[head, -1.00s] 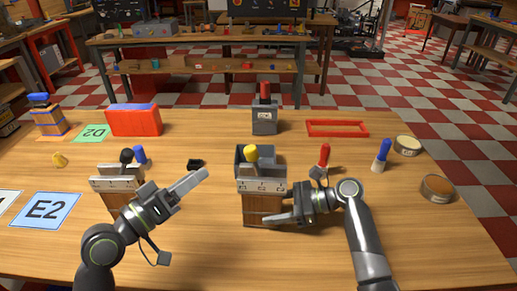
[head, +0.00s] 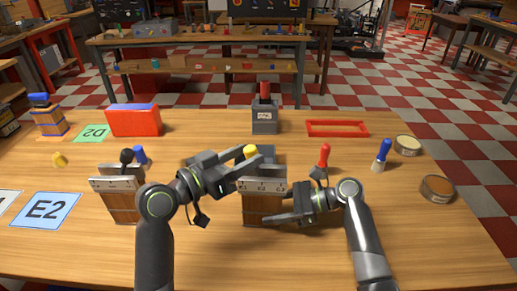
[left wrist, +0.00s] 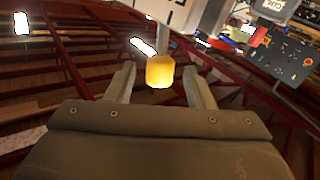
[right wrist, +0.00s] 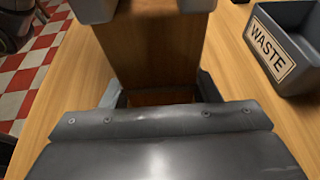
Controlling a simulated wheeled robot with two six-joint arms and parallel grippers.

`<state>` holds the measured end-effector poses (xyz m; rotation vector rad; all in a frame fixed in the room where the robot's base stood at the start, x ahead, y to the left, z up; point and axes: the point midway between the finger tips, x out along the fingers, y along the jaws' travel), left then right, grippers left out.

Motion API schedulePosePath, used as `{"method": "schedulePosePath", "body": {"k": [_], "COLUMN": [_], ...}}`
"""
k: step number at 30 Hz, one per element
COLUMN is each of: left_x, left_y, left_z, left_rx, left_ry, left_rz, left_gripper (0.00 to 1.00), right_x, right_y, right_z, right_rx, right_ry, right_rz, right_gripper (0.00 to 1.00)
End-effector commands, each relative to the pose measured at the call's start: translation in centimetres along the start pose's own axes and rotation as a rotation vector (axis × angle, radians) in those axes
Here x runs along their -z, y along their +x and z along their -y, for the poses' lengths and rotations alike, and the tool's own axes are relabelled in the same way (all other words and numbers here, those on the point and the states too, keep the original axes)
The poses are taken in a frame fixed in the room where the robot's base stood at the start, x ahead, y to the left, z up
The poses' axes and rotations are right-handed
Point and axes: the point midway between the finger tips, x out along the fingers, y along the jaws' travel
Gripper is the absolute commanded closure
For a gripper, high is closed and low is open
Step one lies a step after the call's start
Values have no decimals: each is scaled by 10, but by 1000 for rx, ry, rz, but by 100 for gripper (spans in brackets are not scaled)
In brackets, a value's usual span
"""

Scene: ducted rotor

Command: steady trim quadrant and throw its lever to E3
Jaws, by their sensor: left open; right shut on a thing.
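The trim quadrant (head: 263,208) is an upright wooden block with a pale scale plate on top, in the middle of the table. Its lever has a yellow knob (head: 251,151), which also shows in the left wrist view (left wrist: 160,71). My left gripper (head: 240,156) is open, with its fingers on either side of the yellow knob; I cannot tell whether they touch it. My right gripper (head: 285,214) is shut on the wooden body from the right, low down. In the right wrist view the wooden body (right wrist: 152,50) stands between its fingers.
A grey waste bin (right wrist: 290,47) is behind the quadrant. A similar block with a black knob (head: 126,156) stands left. A red-handled grey box (head: 264,121), a red frame (head: 337,128) and a blue-handled tool (head: 382,155) lie around.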

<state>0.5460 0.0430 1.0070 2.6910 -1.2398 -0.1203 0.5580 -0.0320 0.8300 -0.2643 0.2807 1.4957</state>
Motion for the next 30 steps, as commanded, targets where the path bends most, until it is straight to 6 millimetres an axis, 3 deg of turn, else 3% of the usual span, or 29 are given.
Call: {"method": "schedulePosePath", "body": {"k": [3,9,20,30], "left_x": [0,0,0,0], "left_y": [21,40,44,43], "left_z": [-1,0,0,0], "left_rx": [-3,-1,0,0], "left_ry": [-3,-1,0,0], "left_rz": [0,-1,0,0], "left_gripper": [52,52,53,98], "right_x": [0,0,0,0], "right_y": [0,0,0,0], "right_z": [0,0,0,0], "right_rx": [0,0,0,0], "right_ry": [0,0,0,0], "right_rz": [1,0,0,0], "right_gripper": [65,65,65,65]}}
